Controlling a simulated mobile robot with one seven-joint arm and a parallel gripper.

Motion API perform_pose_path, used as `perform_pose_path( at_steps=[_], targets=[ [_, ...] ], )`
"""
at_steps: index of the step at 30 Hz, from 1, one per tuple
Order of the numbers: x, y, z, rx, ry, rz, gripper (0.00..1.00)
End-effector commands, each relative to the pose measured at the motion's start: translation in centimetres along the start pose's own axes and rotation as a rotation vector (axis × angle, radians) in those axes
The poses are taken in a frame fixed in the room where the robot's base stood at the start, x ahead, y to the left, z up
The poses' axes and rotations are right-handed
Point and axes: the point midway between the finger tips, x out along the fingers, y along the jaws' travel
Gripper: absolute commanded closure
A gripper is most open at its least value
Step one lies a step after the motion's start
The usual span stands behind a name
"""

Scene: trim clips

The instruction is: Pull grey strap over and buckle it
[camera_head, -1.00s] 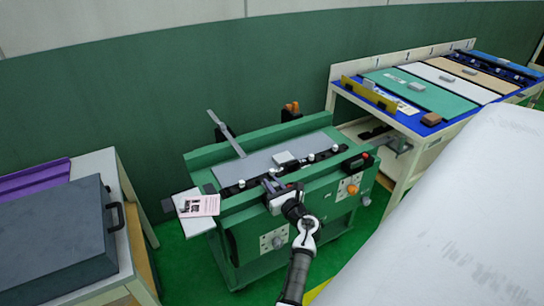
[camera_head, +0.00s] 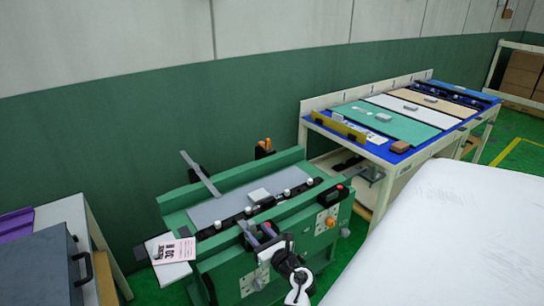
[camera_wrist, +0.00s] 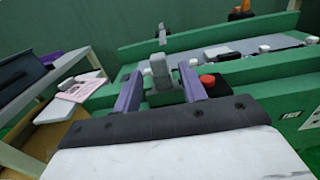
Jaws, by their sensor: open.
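The grey strap (camera_head: 200,174) stands up tilted at the back left of the green fixture (camera_head: 172,203), with its upper end free in the air. My gripper (camera_head: 258,233) is at the fixture's front rail, apart from the strap. In the wrist view its two purple fingers (camera_wrist: 160,88) are open, with a grey upright piece (camera_wrist: 160,68) showing between them. This may be the buckle; whether the fingers touch it I cannot tell. A smaller grey tip (camera_wrist: 162,34) shows behind it, perhaps the strap's end.
A grey panel (camera_head: 231,204) with white-headed clips along its front edge lies in the fixture. A pink sheet (camera_head: 178,249) lies at the fixture's left end. A blue-topped table (camera_head: 386,157) with coloured panels stands behind right. A dark case (camera_head: 38,272) is at left.

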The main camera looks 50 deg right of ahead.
Motion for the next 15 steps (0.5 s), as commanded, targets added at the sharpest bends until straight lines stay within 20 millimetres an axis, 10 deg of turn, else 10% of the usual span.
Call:
perform_pose_path(
  at_steps=[15],
  targets=[
    [-8.3, 0.0, -0.1, 0.001, 0.001, -0.001, 0.58]
  ],
)
